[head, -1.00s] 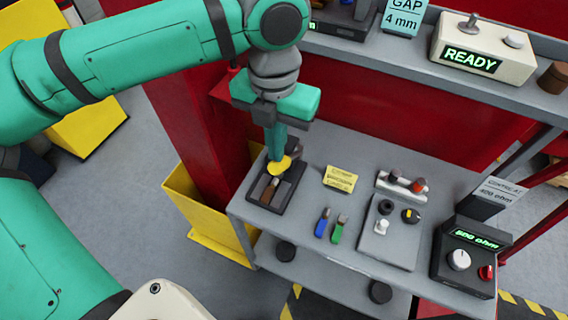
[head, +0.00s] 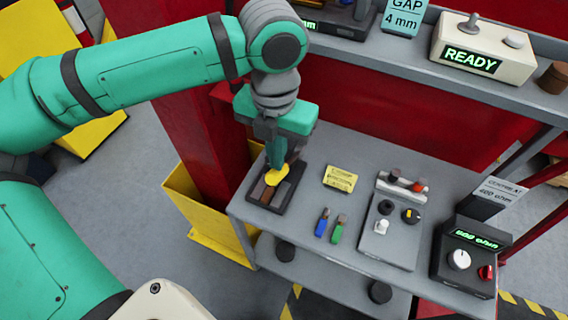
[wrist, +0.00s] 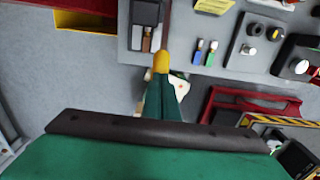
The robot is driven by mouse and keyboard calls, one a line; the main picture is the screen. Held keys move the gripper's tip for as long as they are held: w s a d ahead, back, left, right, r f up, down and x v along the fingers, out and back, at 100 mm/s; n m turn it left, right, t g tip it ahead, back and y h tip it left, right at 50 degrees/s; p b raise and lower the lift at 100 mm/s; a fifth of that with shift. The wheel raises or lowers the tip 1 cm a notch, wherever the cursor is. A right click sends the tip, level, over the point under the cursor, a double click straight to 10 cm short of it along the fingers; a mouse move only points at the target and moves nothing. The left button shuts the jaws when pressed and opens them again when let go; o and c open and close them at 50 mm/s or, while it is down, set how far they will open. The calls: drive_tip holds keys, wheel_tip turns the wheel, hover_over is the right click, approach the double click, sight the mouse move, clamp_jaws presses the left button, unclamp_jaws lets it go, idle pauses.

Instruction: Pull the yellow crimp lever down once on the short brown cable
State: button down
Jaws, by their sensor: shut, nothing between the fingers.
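The yellow crimp lever (head: 277,175) stands at the crimp station, a dark tray-like base (head: 294,187) on the left of the grey bench. The short brown cable (head: 269,193) lies in the base beside the lever. In the wrist view the lever's yellow end (wrist: 161,62) shows at my fingertips, with the brown cable (wrist: 147,40) just above it. My gripper (head: 276,163) points down with its fingers shut and empty. Its tips are at the yellow lever end; I cannot tell whether they touch it. The fingers hide part of the lever.
A yellow label (head: 340,179) and blue (head: 322,222) and green (head: 338,229) pieces are right of the station. A switch panel (head: 388,240) and a dark meter box (head: 465,262) stand farther right. A shelf with a READY box (head: 483,48) overhangs the back.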

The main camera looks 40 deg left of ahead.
drive_tip(key=shift+f, duration=4.7)
drive_tip(key=shift+r, duration=6.3)
